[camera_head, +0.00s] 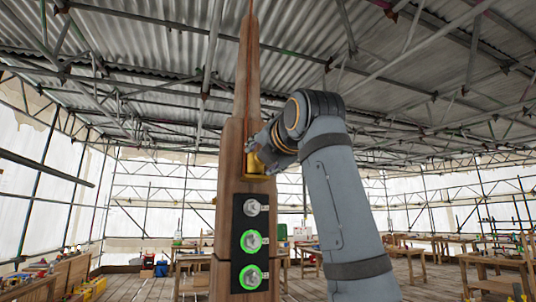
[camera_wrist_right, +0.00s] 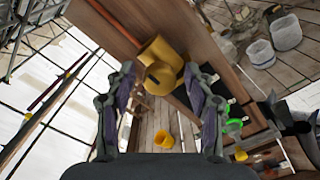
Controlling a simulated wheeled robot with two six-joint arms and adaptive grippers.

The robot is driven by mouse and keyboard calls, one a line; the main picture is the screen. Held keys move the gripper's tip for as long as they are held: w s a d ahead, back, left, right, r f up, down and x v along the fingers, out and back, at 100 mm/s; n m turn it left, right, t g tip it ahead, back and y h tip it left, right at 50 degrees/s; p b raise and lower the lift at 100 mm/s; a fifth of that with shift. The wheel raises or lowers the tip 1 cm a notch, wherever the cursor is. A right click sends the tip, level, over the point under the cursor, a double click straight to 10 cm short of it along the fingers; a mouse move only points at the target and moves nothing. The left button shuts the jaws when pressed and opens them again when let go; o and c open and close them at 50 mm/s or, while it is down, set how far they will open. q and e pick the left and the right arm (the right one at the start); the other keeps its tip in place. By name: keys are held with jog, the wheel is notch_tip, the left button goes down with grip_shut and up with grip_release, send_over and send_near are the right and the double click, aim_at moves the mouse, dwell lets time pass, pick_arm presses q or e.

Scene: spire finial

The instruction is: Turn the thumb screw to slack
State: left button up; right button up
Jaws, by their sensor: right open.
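A wooden spire (camera_head: 232,150) stands upright in the middle of the head view. A yellow brass-like fitting (camera_head: 256,166) sits on its face, partly hidden by my right gripper (camera_head: 262,152). In the right wrist view the yellow fitting (camera_wrist_right: 160,50) is a short cylinder, with a round yellow end bearing a dark slot-like mark, probably the thumb screw (camera_wrist_right: 159,76). My right gripper (camera_wrist_right: 161,80) is open, its two purple-grey fingers on either side of that round end. I cannot tell whether they touch it. My left gripper is out of view.
Below the fitting, a black panel (camera_head: 237,262) on the spire carries a grey knob (camera_head: 251,207) and two green-ringed knobs (camera_head: 251,241). Workbenches with tools (camera_head: 60,275) stand around the wooden floor. In the wrist view, white buckets (camera_wrist_right: 262,52) and a yellow bucket (camera_wrist_right: 164,139) stand below.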

jog(key=v, duration=1.1)
jog(key=shift+s, duration=0.2)
